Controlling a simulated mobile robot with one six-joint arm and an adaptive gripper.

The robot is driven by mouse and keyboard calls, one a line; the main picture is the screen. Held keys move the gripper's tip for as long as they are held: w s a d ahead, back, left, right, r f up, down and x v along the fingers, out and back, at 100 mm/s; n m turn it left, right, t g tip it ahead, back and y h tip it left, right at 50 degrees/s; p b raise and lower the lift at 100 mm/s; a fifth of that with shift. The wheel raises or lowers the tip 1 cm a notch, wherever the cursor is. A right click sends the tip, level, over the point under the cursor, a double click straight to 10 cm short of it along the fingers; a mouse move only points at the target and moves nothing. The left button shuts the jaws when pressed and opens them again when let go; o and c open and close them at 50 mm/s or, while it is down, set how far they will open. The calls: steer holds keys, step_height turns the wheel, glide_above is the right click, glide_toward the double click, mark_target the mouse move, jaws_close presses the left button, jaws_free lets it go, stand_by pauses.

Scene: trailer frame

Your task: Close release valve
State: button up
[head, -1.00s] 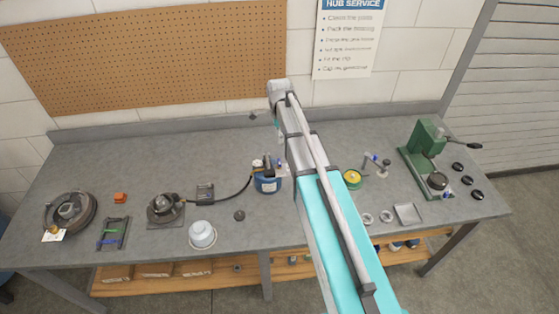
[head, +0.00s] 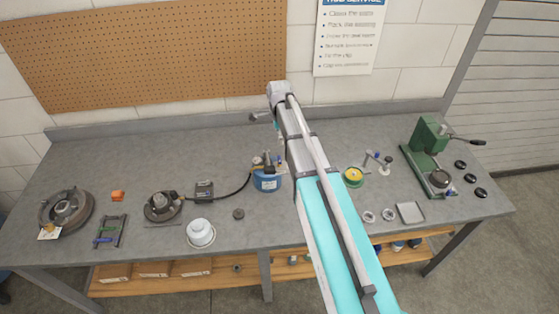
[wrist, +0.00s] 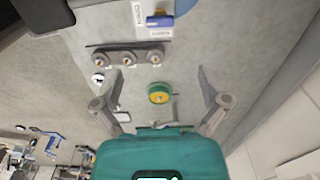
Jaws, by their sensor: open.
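A blue lever handle (wrist: 159,20) sits on a white plate with printed labels at the top of the wrist view. It looks like a valve, but I cannot tell its position or read the labels well. A blue canister (head: 267,180) with small fittings on top stands on the bench left of my arm in the head view, with a black hose running to it. My gripper (wrist: 160,85) has its fingers spread wide and nothing between them in contact. The lever lies beyond the fingertips. In the head view my gripper is mostly hidden by my arm.
A yellow-green round tin (head: 352,177) stands right of my arm; a similar one (wrist: 160,93) shows between the fingers. A bar with three round fittings (wrist: 127,57) lies near the lever. A green press (head: 428,150) stands at the right. The bench back left is clear.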

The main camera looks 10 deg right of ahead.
mark_target(279, 159)
steer(key=shift+f+b, duration=5.25)
steer(key=shift+f, duration=0.3)
steer(key=c, duration=1.2)
steer(key=shift+o, duration=0.2)
